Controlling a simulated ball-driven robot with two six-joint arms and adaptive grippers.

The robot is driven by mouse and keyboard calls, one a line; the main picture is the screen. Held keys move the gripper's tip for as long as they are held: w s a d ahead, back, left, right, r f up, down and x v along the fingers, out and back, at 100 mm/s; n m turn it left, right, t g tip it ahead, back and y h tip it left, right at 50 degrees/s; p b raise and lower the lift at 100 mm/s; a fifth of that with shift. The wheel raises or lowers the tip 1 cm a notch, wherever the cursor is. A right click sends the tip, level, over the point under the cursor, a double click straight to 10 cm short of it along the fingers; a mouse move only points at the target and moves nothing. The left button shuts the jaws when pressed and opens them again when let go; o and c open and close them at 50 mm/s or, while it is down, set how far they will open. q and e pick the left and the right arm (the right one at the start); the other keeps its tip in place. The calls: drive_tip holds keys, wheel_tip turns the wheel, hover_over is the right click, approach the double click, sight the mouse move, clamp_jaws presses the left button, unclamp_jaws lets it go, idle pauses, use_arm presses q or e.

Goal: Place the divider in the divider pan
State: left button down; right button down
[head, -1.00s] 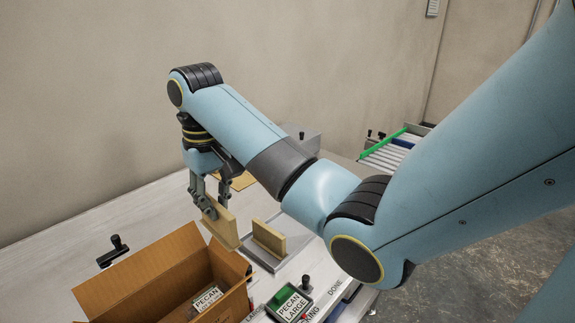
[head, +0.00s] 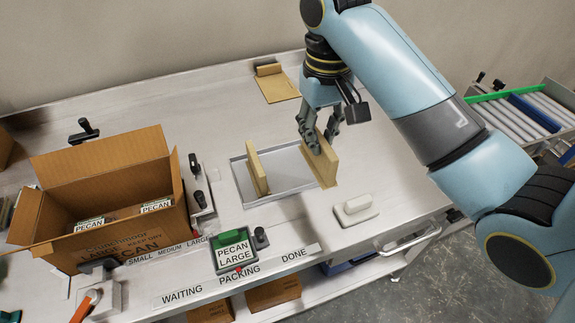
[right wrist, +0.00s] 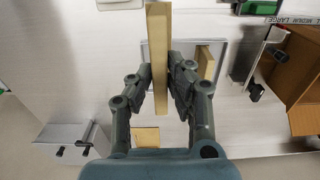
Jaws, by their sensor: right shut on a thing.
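My right gripper (head: 320,140) is shut on a tan wooden divider (head: 325,163), held upright at the right end of the shallow grey divider pan (head: 283,190). I cannot tell whether its lower edge touches the pan. A second tan divider (head: 257,170) stands near the pan's left end. In the right wrist view the held divider (right wrist: 159,45) is between the fingers (right wrist: 163,85), beside the pan (right wrist: 219,48) and the other divider (right wrist: 205,62). My left gripper is not in view.
An open cardboard box (head: 105,195) with pecan-labelled packs stands left of the pan. A tan piece (head: 277,85) lies behind. The metal table behind the pan is mostly bare.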

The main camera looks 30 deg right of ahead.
sight(307, 156)
drive_tip(key=shift+s+f, duration=0.3)
drive_tip(key=shift+f, duration=0.05)
drive_tip(key=shift+w+a+f, duration=0.2)
drive_tip(key=shift+a, duration=0.05)
drive_tip(key=w+f, duration=0.1)
drive_tip(key=w, duration=0.2)
drive_tip(key=shift+d+f, duration=0.15)
drive_tip(key=shift+f, duration=0.25)
drive_tip(key=w+f, duration=0.2)
drive_tip(key=w+d+f, duration=0.1)
drive_tip(key=w+f, duration=0.5)
drive_tip(key=shift+d+f, duration=0.15)
drive_tip(key=shift+d, duration=0.1)
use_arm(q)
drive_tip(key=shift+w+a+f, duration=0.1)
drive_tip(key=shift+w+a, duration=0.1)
use_arm(e)
drive_tip(key=shift+f, duration=0.4)
drive_tip(key=shift+f, duration=0.1)
drive_tip(key=c, duration=1.3)
unclamp_jaws()
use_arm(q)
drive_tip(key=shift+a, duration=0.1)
use_arm(e)
drive_tip(key=shift+o, duration=0.2)
